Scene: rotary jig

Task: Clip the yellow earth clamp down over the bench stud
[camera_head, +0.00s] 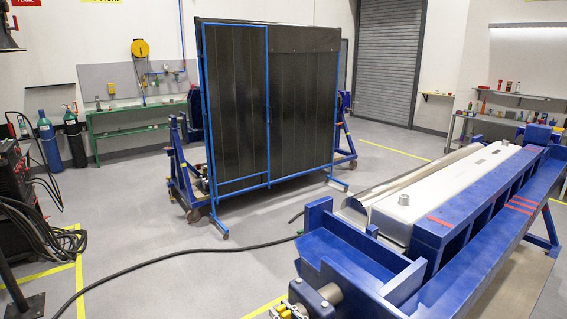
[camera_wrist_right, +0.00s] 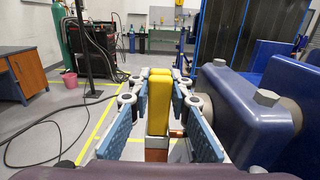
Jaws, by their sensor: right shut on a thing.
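The yellow earth clamp (camera_wrist_right: 159,104) stands upright between the fingers of my right gripper (camera_wrist_right: 157,80), which is shut on it. A copper-coloured part shows at the clamp's lower end. In the head view the yellow clamp (camera_head: 285,310) shows at the bottom edge, just left of the blue jig's near end, with my gripper largely cut off. My left gripper is in neither view.
The blue jig (camera_head: 430,245) fills the right side. Its end block with bolt heads (camera_wrist_right: 267,97) is close to the right of my right gripper. A black cable (camera_head: 175,256) runs across the floor. A dark welding screen (camera_head: 270,110) stands behind. Open floor lies to the left.

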